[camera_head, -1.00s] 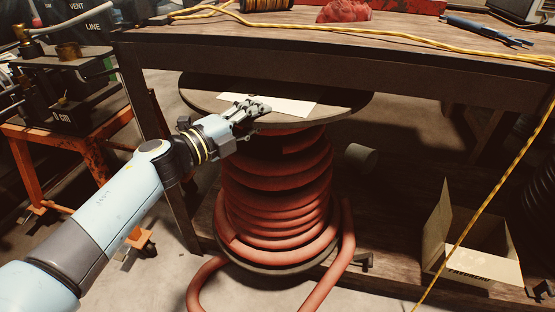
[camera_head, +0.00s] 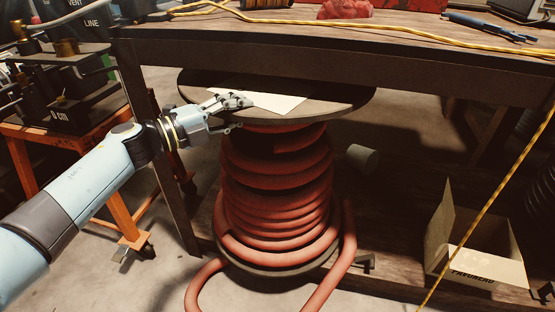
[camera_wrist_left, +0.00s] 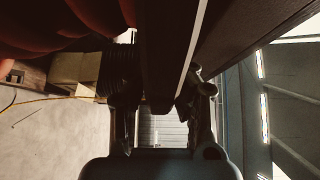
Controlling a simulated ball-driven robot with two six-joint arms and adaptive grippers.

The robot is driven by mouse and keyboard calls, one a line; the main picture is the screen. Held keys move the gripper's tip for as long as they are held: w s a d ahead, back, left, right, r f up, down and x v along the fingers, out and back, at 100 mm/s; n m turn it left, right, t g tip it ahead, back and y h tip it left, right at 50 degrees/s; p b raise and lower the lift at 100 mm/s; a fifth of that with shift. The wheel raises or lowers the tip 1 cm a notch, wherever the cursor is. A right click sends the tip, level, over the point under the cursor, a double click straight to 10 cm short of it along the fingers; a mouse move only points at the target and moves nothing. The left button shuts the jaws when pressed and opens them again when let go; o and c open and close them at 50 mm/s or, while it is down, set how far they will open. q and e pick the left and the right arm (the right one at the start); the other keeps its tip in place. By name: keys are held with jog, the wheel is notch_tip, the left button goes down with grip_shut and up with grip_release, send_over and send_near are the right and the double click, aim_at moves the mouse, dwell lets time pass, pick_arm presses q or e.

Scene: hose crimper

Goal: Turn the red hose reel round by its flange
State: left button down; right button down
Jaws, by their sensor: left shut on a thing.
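The red hose reel stands upright beneath the workbench, with red hose (camera_head: 275,195) wound around its core. Its round dark upper flange (camera_head: 340,104) lies level and has a white sheet (camera_head: 275,101) on top. My left gripper (camera_head: 236,108) is at the flange's front-left rim, shut on it, one finger above and one below. In the left wrist view the dark flange edge (camera_wrist_left: 163,85) runs between the fingers of my left gripper (camera_wrist_left: 160,110), and the red hose (camera_wrist_left: 60,22) shows at the upper left. My right gripper is not in view.
The workbench edge (camera_head: 330,62) runs just above and behind the flange. An orange stand (camera_head: 110,205) is on the left. An open cardboard box (camera_head: 475,262) sits at the lower right, and a yellow cord (camera_head: 490,203) hangs there. A hose loop lies in front of the reel.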

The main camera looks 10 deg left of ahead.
pick_arm(q)
jog(key=c, duration=1.1)
grip_release()
jog(key=shift+s, duration=0.1)
jog(key=shift+s+a+p, duration=0.15)
jog(key=shift+s+p, duration=0.65)
jog(key=shift+s, duration=0.55)
jog(key=s, duration=0.2)
jog(key=s+p, duration=0.1)
jog(key=s, duration=0.1)
jog(key=s+p, duration=0.1)
jog(key=s, duration=0.1)
jog(key=shift+a, duration=0.4)
